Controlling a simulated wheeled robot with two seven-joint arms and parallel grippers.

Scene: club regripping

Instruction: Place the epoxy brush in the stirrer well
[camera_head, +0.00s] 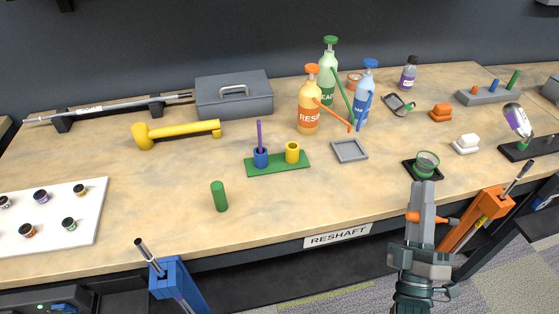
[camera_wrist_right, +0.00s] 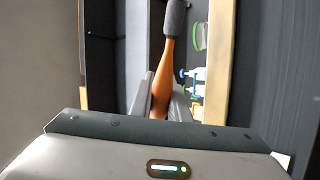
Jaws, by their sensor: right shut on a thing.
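My right gripper (camera_head: 421,205) is above the table's front right edge, shut on an orange-handled tool that fits the epoxy brush (camera_head: 411,217). The brush lies across the fingers. In the right wrist view, the brush's orange handle (camera_wrist_right: 165,75) runs up from between the fingers to a dark grey end. A green stand (camera_head: 278,167) at mid-table carries a blue cup (camera_head: 261,157) with a purple stick upright in it and a yellow cup (camera_head: 292,152) with nothing standing in it. Which one is the stirrer well I cannot tell. My left gripper is out of view.
A green mesh cup (camera_head: 426,163) stands just beyond my right gripper. An orange clamp (camera_head: 480,215) with a shaft is to its right. Pump bottles (camera_head: 310,105) stand behind. The front middle is clear.

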